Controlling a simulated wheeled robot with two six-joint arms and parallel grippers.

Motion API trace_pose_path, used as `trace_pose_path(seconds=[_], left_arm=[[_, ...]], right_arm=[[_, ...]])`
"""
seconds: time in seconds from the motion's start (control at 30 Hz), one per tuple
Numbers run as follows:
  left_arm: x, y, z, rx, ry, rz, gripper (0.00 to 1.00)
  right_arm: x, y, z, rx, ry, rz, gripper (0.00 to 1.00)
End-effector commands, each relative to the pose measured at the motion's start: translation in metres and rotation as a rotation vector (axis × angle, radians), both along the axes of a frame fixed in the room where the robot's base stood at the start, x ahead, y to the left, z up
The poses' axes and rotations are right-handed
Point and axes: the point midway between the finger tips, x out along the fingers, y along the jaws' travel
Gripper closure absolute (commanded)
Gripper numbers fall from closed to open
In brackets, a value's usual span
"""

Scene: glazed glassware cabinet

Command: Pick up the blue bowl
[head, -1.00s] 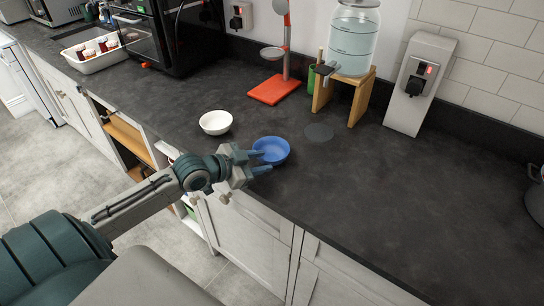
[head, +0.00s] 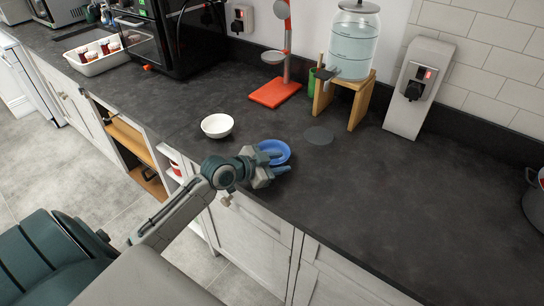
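The blue bowl (head: 278,147) stands upright on the dark worktop near its front edge. My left gripper (head: 284,161) reaches in from the left over the worktop edge. Its two blue-grey fingers are spread apart at the near side of the bowl. One finger overlaps the bowl in the picture and the other lies just in front of its near rim. The gripper hides the bowl's near left part. I cannot tell whether a finger touches the bowl. My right gripper is not in view.
A white bowl (head: 217,125) stands to the left of the blue bowl. A dark round disc (head: 318,135) lies to its right. Behind are a red-based stand (head: 274,92) and a glass dispenser (head: 354,45) on a wooden stand (head: 361,98).

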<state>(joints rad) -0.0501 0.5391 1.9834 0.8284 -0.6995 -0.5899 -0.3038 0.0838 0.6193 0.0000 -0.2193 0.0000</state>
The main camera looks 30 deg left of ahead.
Motion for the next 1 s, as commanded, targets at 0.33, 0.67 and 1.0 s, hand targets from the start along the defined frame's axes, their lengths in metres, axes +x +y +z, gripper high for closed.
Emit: trace_pose_path(seconds=[0.33,0.67,1.0], left_arm=[[0.0,0.0,0.0,0.0,0.0,0.0,1.0],[0.0,0.0,0.001,0.0,0.0,0.0,1.0],[-0.002,0.003,0.036,0.008,-0.005,-0.002,1.0]], right_arm=[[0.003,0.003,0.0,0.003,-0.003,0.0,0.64],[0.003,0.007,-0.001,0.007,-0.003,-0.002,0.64],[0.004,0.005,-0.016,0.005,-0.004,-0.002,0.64]])
